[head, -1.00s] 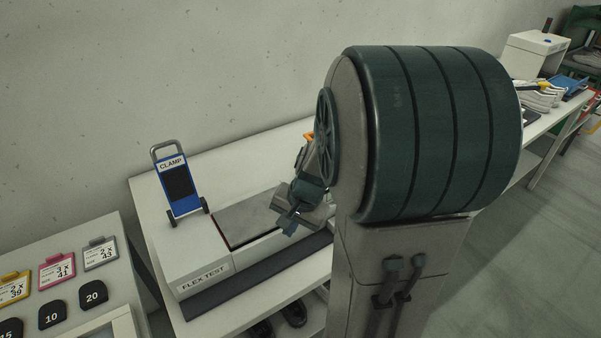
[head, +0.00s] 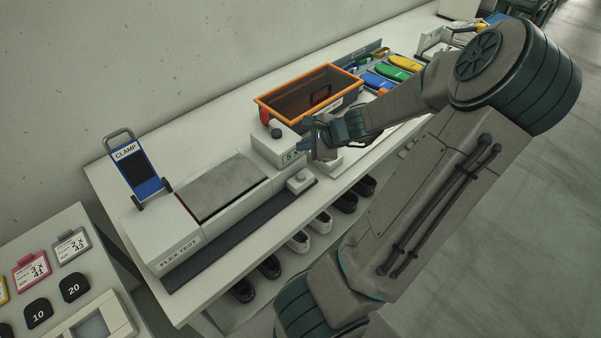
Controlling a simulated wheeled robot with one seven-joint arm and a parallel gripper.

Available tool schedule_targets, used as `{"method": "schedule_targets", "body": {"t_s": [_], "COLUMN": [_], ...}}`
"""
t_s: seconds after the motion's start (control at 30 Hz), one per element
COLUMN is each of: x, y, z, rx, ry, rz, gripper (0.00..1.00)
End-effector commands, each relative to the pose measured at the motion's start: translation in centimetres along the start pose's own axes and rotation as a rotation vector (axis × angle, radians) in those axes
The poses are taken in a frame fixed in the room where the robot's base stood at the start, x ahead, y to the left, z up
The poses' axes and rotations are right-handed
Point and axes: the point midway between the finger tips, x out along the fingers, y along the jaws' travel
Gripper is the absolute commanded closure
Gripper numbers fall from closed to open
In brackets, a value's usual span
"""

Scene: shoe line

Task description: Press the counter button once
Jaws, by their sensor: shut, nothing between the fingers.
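A small pale box with a round grey button (head: 299,179) on top sits at the right end of the flex test machine (head: 178,250). I cannot tell for certain which part is the counter button. My gripper (head: 304,147) is shut and empty. It appears beside the right side of the display box, above and behind the grey button. Whether it touches the box cannot be told.
An orange-rimmed bin (head: 310,92) stands behind the display box, with coloured insoles (head: 385,76) to its right. A blue CLAMP frame (head: 138,170) stands at the machine's left end. Shoes (head: 299,241) sit on the shelf below. The bench front edge is close to my arm.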

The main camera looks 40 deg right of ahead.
Motion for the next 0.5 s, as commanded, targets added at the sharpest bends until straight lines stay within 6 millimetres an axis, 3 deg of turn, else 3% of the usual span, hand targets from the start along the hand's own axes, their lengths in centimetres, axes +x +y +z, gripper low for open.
{"method": "schedule_targets", "body": {"t_s": [0.5], "x": [0.32], "y": [0.23], "z": [-0.36], "rx": [0.005], "ry": [0.000], "rz": [-0.003], "gripper": [1.00]}}
